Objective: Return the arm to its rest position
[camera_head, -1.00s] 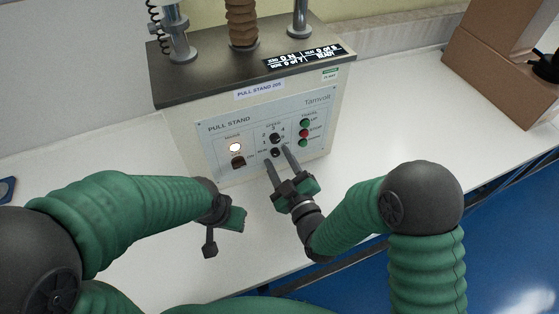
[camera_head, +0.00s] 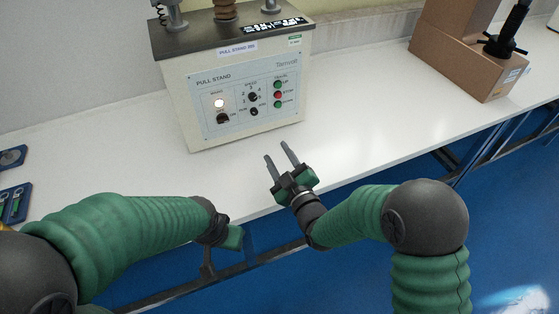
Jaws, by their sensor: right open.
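My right gripper (camera_head: 279,158) is open, with its two dark fingers apart and nothing between them. It is over the white bench, in front of and apart from the pull stand (camera_head: 190,104). My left gripper (camera_head: 229,240) shows at the lower middle, by the bench's front edge, and its fingers are not clear enough to tell their state. The pull stand's front panel has a lit white lamp (camera_head: 219,103), dark knobs (camera_head: 253,97), and a column of green, red and green buttons (camera_head: 278,95).
The white bench (camera_head: 365,108) is clear between the pull stand and the cardboard boxes (camera_head: 460,62) at the right. Blue trays (camera_head: 14,203) with small parts lie at the far left. Blue floor shows beyond the front edge.

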